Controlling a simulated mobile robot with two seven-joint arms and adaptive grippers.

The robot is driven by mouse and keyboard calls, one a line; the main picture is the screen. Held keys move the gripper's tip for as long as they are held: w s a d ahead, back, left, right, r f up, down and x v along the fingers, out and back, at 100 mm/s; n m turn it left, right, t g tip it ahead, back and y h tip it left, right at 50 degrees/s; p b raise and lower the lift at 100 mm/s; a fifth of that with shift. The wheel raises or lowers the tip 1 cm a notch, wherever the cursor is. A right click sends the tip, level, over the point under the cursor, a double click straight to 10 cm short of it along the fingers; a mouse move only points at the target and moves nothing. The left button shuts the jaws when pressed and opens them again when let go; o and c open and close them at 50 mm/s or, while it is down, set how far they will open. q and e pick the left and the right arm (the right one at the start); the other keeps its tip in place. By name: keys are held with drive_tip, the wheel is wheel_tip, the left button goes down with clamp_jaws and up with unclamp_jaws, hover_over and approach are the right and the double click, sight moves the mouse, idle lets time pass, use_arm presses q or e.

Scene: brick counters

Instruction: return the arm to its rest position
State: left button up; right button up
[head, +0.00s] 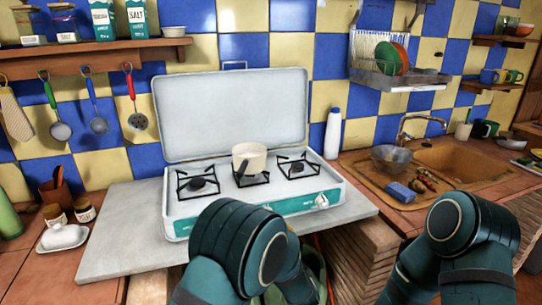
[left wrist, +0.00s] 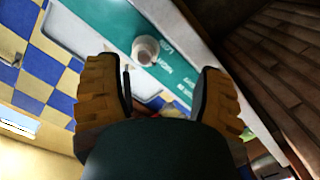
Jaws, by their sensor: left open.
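My left gripper (left wrist: 160,65) shows in the left wrist view with its two yellow-backed fingers spread apart. I see nothing held between them. Beyond the fingers is the teal front panel of the stove, with a white round part (left wrist: 146,50) that looks like a knob. In the head view my two teal arms (head: 238,245) and (head: 468,240) bend in front of the counter. Neither gripper shows in the head view, and my right gripper is in no view.
A camping stove (head: 245,205) with its lid raised stands on a grey slab (head: 110,245), a cream pot (head: 250,158) on its middle burner. Right are a white bottle (head: 332,134) and a sink (head: 460,165) with a bowl (head: 392,158). Jars (head: 84,209) and a butter dish (head: 64,237) stand left.

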use_arm(q)
drive_tip(key=s+a+f+m+g+h, duration=0.25)
drive_tip(key=s+a+f+g, duration=0.2)
drive_tip(key=f, duration=0.35)
drive_tip(key=s+a+f+m+g+h, duration=0.25)
drive_tip(key=s+a+f, duration=0.25)
drive_tip(key=f, duration=0.3)
drive_tip(key=s+a+f+m+g+h, duration=0.1)
drive_tip(key=s+g, duration=0.3)
drive_tip(key=s, duration=0.5)
drive_tip(key=s+a+f+m+g+h, duration=0.1)
drive_tip(key=s+f+m+g+h, duration=0.1)
drive_tip(key=s, duration=0.8)
drive_tip(key=shift+a+f+m+g+h, duration=0.25)
drive_tip(key=shift+f+m+g+h, duration=0.2)
drive_tip(key=shift+f+g, duration=0.4)
